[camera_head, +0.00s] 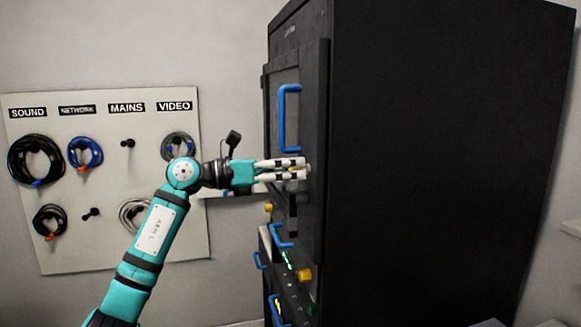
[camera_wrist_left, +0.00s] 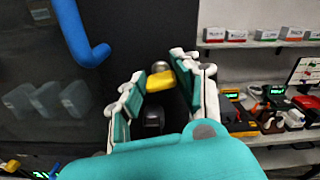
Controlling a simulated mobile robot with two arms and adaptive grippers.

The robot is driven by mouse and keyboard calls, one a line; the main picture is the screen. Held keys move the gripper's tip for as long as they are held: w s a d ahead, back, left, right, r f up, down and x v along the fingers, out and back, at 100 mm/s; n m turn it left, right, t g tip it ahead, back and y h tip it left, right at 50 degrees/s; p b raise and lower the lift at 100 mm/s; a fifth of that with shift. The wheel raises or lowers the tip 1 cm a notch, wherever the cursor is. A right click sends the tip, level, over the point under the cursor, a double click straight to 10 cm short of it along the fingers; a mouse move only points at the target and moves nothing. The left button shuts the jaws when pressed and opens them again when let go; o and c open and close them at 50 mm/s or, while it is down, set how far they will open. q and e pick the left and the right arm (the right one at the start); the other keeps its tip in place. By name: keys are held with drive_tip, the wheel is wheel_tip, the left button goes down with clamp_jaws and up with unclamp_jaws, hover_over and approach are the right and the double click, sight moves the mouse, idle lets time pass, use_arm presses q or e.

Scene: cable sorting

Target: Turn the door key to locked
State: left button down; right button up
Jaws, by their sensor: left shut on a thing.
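The yellow door key (camera_wrist_left: 160,82) stands in a round silver lock (camera_wrist_left: 159,66) on the dark cabinet door (camera_wrist_left: 95,90). In the left wrist view the key lies between the finger pads. My left gripper (camera_head: 304,169) reaches the door's edge side, to the right of and below the blue door handle (camera_head: 289,118); the handle also shows in the left wrist view (camera_wrist_left: 78,35). The left gripper is shut on the key. The fingers hide most of the key in the head view, and its turn angle is hard to tell. My right gripper is not in view.
The black cabinet (camera_head: 430,150) fills the right. Below the door are smaller blue handles (camera_head: 283,236) and a yellow knob (camera_head: 305,274). A board (camera_head: 105,230) with hanging cables stands behind on the left. Shelves (camera_wrist_left: 260,43) with boxes show in the left wrist view.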

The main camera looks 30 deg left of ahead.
use_arm(q)
drive_tip(key=n+p, duration=0.2)
drive_tip(key=n, duration=0.2)
drive_tip(key=shift+r+n, duration=0.1)
drive_tip(key=shift+n, duration=0.2)
drive_tip(key=n+p, duration=0.2)
drive_tip(key=n, duration=0.1)
drive_tip(key=shift+a+n, duration=0.1)
drive_tip(key=shift+n, duration=0.2)
drive_tip(key=n+p, duration=0.2)
drive_tip(key=n, duration=0.1)
drive_tip(key=shift+n+p, duration=0.3)
drive_tip(key=shift+p, duration=0.1)
drive_tip(key=shift+f+n+p, duration=0.2)
drive_tip(key=shift+n+p, duration=1.1)
drive_tip(key=shift+n, duration=0.4)
drive_tip(key=shift+w, duration=0.1)
drive_tip(key=c, duration=1)
unclamp_jaws()
drive_tip(key=shift+f, duration=0.1)
drive_tip(key=shift+o, duration=0.2)
